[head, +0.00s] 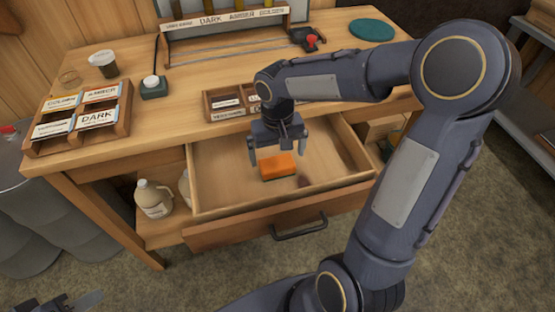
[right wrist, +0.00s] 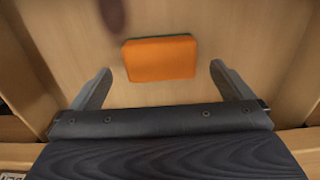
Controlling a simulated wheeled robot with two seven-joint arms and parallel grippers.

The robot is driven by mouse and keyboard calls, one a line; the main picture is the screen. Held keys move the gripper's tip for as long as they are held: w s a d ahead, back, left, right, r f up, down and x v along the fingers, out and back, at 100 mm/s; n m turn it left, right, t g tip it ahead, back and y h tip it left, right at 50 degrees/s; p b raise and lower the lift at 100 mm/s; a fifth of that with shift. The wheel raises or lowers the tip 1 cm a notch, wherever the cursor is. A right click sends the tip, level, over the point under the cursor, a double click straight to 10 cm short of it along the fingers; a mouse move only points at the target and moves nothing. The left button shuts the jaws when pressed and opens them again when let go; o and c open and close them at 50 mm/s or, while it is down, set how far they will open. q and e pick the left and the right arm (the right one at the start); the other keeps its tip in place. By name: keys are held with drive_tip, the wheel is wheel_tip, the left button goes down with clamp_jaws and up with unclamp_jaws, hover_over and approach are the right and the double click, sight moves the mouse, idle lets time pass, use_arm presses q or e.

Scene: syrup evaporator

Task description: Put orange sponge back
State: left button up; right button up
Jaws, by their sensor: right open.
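The orange sponge (head: 277,167) lies on the floor of the open drawer (head: 215,190), with a thin green layer on its underside. My right gripper (head: 278,152) points down into the drawer, just above and behind the sponge. In the right wrist view the sponge (right wrist: 160,58) lies beyond and between the two spread fingers, with space on either side. The right gripper is open and empty. At the bottom left of the head view a dark part of my left arm's end (head: 70,303) just shows; its finger state is unclear.
The drawer's front with a dark handle (head: 299,230) sticks out from the wooden bench (head: 215,65). On the bench are a label tray (head: 80,118), a smaller divided box (head: 222,103), a dark jar (head: 104,64) and a teal disc (head: 372,30). Jugs (head: 153,198) stand below.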

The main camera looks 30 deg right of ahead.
sight(277, 164)
wheel_tip(277, 164, up, 7)
drive_tip(key=s+a+t+y, duration=0.2)
drive_tip(key=s, duration=0.6)
drive_tip(key=s+a+n+t+y, duration=0.1)
drive_tip(key=s+a+t, duration=0.1)
drive_tip(key=s, duration=0.7)
drive_tip(key=shift+r+t+y+p, duration=0.3)
drive_tip(key=shift+t+y+p, duration=0.1)
drive_tip(key=shift+t, duration=0.4)
drive_tip(key=shift+a, duration=0.1)
